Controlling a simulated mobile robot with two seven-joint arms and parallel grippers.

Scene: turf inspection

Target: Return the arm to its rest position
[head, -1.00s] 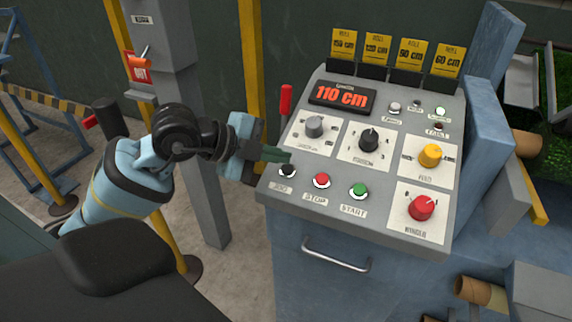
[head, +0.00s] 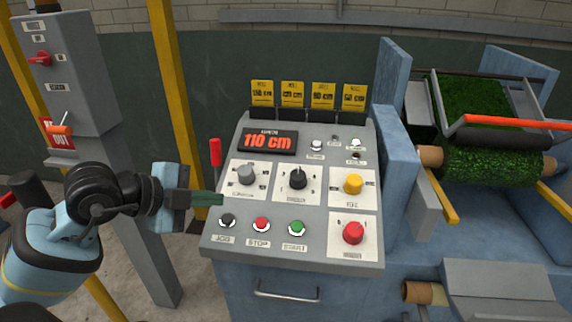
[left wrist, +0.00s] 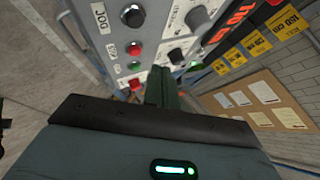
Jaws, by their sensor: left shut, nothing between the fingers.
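My left gripper (head: 207,199) is shut and empty. Its green fingers point right, at the left edge of the control panel (head: 312,258), above and left of the black JOG button (head: 227,220). In the left wrist view the shut fingers (left wrist: 160,86) point toward the panel, with the JOG button (left wrist: 133,15) ahead and to their left. I cannot tell whether the fingertips touch the panel. My right gripper is in neither view.
The panel carries red STOP (head: 261,225) and green START (head: 297,228) buttons, several knobs and a display (head: 268,141) reading 110 cm. A red-handled lever (head: 216,152) stands beside it. A yellow post (head: 176,80) and grey switch column (head: 75,70) are at left. A turf roll (head: 490,165) lies at right.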

